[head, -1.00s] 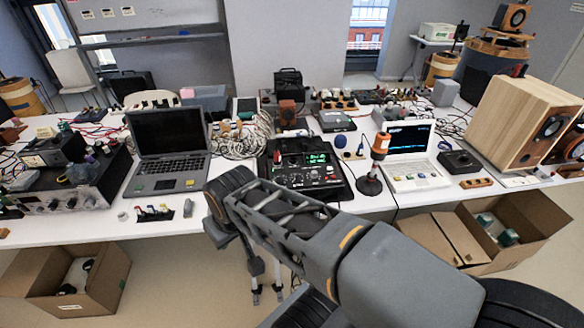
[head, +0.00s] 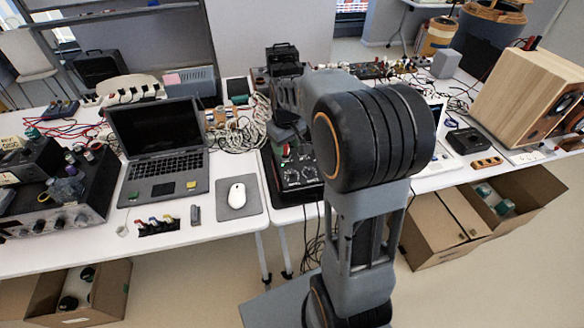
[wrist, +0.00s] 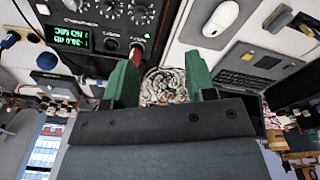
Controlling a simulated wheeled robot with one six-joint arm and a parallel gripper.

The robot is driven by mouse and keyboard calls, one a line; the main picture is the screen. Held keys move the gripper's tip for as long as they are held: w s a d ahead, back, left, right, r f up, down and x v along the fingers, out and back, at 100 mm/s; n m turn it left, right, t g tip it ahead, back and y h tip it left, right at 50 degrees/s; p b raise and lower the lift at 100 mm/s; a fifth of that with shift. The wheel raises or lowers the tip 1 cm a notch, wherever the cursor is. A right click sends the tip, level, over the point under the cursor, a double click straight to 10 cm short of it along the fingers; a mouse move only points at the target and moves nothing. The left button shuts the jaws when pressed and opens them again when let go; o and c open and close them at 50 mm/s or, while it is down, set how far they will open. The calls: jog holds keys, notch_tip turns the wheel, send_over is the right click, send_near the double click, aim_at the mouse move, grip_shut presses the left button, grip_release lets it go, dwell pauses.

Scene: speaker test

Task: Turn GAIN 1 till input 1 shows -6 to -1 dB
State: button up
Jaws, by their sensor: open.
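The black audio unit (head: 297,178) stands on the table right of the laptop, partly hidden by my arm in the head view. In the wrist view its panel (wrist: 112,28) shows upside down at the upper left, with several knobs and a lit green display (wrist: 67,37). The display seems to read a little below -30 dB, but the small text is unclear. A red-topped piece (wrist: 135,53) is on the unit beside my left fingertip. I cannot tell which knob is GAIN 1. My gripper (wrist: 160,82) is open, its green fingers apart with nothing between them.
The laptop (head: 157,140) and a white mouse (head: 237,195) on a grey pad stand left of the unit. Coiled cables (head: 228,138) lie behind. The white computer (head: 437,125) is to the right, partly hidden.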

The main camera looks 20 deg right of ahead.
jog(key=n+g, duration=0.1)
send_near(292, 172)
notch_tip(292, 172, down, 9)
jog(key=shift+w+d+f+p, duration=0.1)
jog(key=shift+w+f+p, duration=0.1)
jog(key=shift+p, duration=0.95)
jog(key=c, duration=0.9)
jog(key=shift+m, duration=0.3)
